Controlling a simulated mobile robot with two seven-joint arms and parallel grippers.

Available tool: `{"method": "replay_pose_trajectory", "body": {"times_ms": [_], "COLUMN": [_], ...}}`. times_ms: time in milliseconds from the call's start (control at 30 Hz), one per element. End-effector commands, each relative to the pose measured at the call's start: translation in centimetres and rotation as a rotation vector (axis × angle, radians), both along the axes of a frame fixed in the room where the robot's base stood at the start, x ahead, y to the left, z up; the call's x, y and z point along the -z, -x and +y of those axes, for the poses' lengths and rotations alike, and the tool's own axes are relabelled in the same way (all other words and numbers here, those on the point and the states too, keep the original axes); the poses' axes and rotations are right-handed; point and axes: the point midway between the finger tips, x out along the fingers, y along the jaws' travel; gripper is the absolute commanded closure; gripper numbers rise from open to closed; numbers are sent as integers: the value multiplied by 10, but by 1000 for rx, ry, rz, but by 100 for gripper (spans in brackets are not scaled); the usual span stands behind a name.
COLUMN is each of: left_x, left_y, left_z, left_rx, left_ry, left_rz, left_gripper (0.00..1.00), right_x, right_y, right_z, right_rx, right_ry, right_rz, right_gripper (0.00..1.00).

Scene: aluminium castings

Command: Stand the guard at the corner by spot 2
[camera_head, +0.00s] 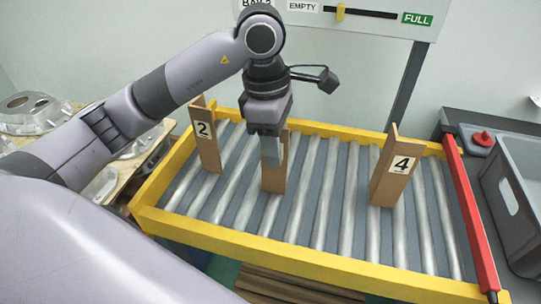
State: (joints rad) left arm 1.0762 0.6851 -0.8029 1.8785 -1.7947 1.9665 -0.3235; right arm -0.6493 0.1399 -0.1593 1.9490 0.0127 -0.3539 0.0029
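My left gripper (272,152) points down over the middle of the roller bed and looks shut on a brown angled cardboard guard (274,181). One finger lies in front of the board; the other is hidden. This guard is upright, and I cannot tell whether its foot touches the rollers. Another brown guard (208,156), with a "2" label (203,130), stands upright toward the left end. A third guard (386,190), with a "4" label (401,164), stands to the right. My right gripper is out of view.
A yellow frame (285,262) surrounds the rollers, with a red bar (470,215) on the right end. A grey crate (512,200) stands beyond it. Castings (32,112) lie on a table at left. An EMPTY–FULL gauge (345,13) is behind. Rollers between the guards are clear.

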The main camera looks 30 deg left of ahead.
Motion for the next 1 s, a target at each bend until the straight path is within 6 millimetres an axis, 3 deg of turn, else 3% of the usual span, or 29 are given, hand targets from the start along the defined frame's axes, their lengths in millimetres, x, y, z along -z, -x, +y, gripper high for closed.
{"method": "replay_pose_trajectory", "body": {"times_ms": [33,133,667,1000], "left_x": [0,0,-9,-60], "left_y": [0,0,-1,-1], "left_z": [0,0,0,1], "left_rx": [0,-1,-1,-2], "left_ry": [0,0,1,0], "left_rz": [0,0,-2,-6], "left_gripper": [70,100,100,100], "right_x": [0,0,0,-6], "right_y": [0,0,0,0], "right_z": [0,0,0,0], "right_rx": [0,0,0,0], "right_ry": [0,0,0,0], "right_rz": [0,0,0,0], "right_gripper": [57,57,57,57]}}
